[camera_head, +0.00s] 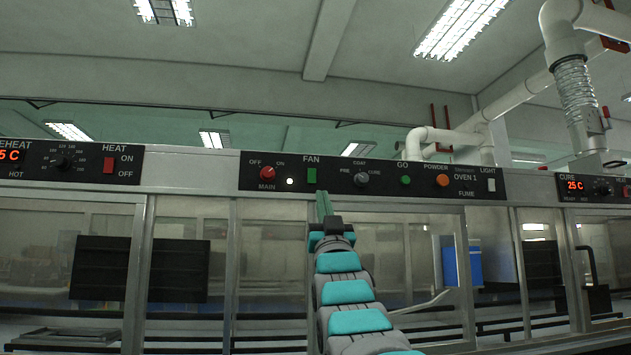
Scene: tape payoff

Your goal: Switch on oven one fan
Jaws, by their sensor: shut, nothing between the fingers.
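The oven one panel (335,185) is a black strip across the middle, labelled "OVEN 1" at its right. The fan switch (311,175) is a small green rocker under the word "FAN"; I cannot tell its position. My gripper (324,198) is at the end of my teal and grey arm, pointing up at the panel. Its narrow greenish fingers are shut and empty. Their tips appear just below and slightly right of the fan switch. I cannot tell whether they touch the panel.
Further right are a green button (405,180), an orange button (442,180) and a white light switch (491,184). Glass oven doors are below.

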